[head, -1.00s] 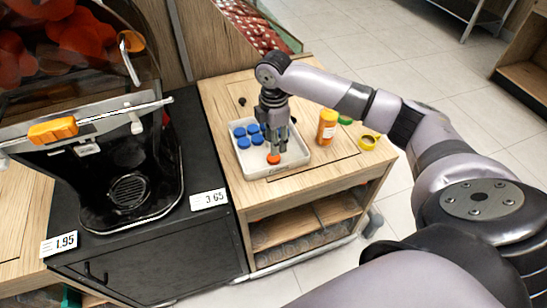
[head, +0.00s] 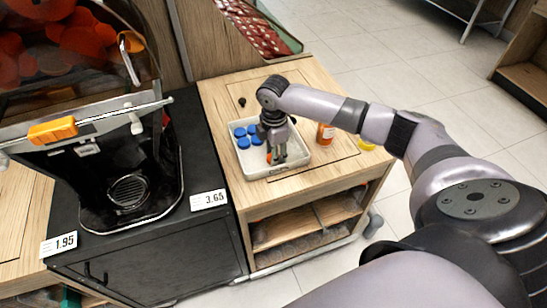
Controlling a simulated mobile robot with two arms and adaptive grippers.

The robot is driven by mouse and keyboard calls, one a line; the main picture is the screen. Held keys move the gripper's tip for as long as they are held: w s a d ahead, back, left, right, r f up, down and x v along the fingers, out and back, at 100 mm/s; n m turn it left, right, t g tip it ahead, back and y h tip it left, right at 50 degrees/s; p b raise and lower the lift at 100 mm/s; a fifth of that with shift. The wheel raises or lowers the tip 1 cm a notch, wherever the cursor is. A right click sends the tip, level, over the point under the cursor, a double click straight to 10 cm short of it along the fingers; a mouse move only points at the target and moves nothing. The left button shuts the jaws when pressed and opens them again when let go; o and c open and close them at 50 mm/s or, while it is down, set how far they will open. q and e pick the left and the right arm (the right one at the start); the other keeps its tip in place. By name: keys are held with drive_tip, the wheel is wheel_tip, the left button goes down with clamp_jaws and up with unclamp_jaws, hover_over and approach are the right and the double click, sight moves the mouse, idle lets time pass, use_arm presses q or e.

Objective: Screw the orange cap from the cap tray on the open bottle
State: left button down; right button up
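The white cap tray (head: 298,165) stands on the wooden cart top and holds several blue caps (head: 243,143). The orange cap (head: 269,157) shows only as a small orange patch beside my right gripper's fingers, which hide most of it. My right gripper (head: 277,160) points down into the front part of the tray, at the cap. I cannot tell whether its fingers are closed on the cap. An orange bottle with a white label (head: 325,136) stands upright right of the tray; my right arm hides its top. My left gripper is out of view.
A yellow ring-shaped object (head: 367,146) lies right of the bottle, partly behind my arm. A small black knob (head: 242,102) is behind the tray. The juicer (head: 130,190) stands on a black cabinet to the left. The cart's front strip is clear.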

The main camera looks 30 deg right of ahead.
drive_tip(key=shift+c, duration=0.3)
drive_tip(key=shift+c, duration=1.4)
wheel_tip(320, 180, up, 20)
drive_tip(key=shift+p, duration=0.45)
drive_tip(key=shift+a, duration=0.1)
drive_tip(key=s+a+f+m, duration=0.4)
drive_tip(key=s+a+m, duration=0.9)
drive_tip(key=s+m, duration=0.2)
drive_tip(key=shift+a+m, duration=0.2)
drive_tip(key=shift+m, duration=0.5)
